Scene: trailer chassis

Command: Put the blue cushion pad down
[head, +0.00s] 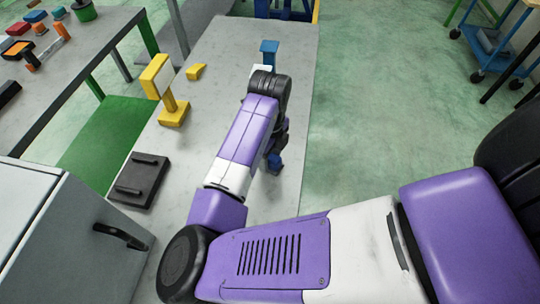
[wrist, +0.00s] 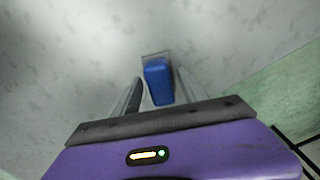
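The blue cushion pad (head: 274,163) shows under my wrist in the head view, low over the grey bench top. In the wrist view the blue pad (wrist: 159,84) lies between my two finger tips, with a narrow grey edge at its far end. My gripper (wrist: 158,76) points down, and its tips sit close against both sides of the pad; it looks shut on it. In the head view my arm hides most of the gripper. I cannot tell whether the pad touches the bench.
The long grey bench (head: 222,62) carries a yellow stand (head: 169,97), a yellow wedge (head: 195,71), a dark block (head: 142,178) and a blue-topped piece (head: 268,48). A grey cabinet (head: 48,232) stands front left. Green floor (head: 390,110) lies past the bench's right edge.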

